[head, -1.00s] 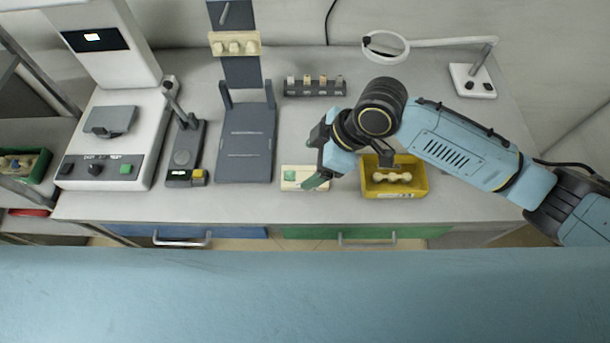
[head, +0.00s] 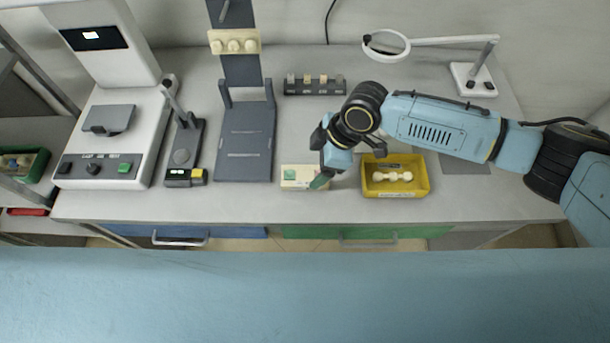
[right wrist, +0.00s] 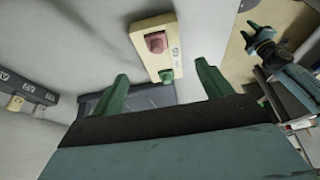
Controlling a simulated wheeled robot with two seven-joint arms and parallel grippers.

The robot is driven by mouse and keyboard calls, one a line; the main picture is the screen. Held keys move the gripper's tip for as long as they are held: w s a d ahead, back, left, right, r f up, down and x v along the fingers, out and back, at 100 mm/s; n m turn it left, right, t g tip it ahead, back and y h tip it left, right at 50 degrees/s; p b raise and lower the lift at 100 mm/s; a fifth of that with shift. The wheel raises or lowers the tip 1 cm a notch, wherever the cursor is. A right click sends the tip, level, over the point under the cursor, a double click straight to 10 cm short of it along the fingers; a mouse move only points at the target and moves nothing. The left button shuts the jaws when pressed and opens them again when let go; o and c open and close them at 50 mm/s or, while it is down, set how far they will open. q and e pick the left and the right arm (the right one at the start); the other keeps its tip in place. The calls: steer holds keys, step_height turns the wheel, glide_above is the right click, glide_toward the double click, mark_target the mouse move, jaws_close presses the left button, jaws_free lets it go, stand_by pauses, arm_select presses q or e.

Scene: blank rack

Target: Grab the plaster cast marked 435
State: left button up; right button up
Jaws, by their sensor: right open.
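Several small cream and grey pieces stand in a dark rack (head: 315,86) at the back of the bench; part of it shows in the right wrist view (right wrist: 22,88). I cannot read 435 on any piece. My right gripper (head: 321,181) is open and empty, over the front of the bench, in front of the rack. In the right wrist view its green fingers (right wrist: 160,86) are spread with nothing between them. Beyond them is a cream plate (right wrist: 153,57) with a pink and a green part. My left gripper (right wrist: 251,33) shows small; its jaw state is unclear.
A yellow tray (head: 395,192) holding a lobed cream piece is right of the right gripper. A dark stand (head: 246,145) carries a cream block (head: 234,42). A white machine (head: 115,130) is at left. A magnifier lamp (head: 386,45) stands back right. Bench between rack and plate is clear.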

mark_target(305, 175)
steer(key=x, duration=0.5)
steer(key=shift+s+a, duration=0.1)
steer(key=shift+a, duration=0.05)
steer(key=shift+c, duration=0.5)
steer(key=shift+r, duration=0.1)
steer(key=c, duration=1.1)
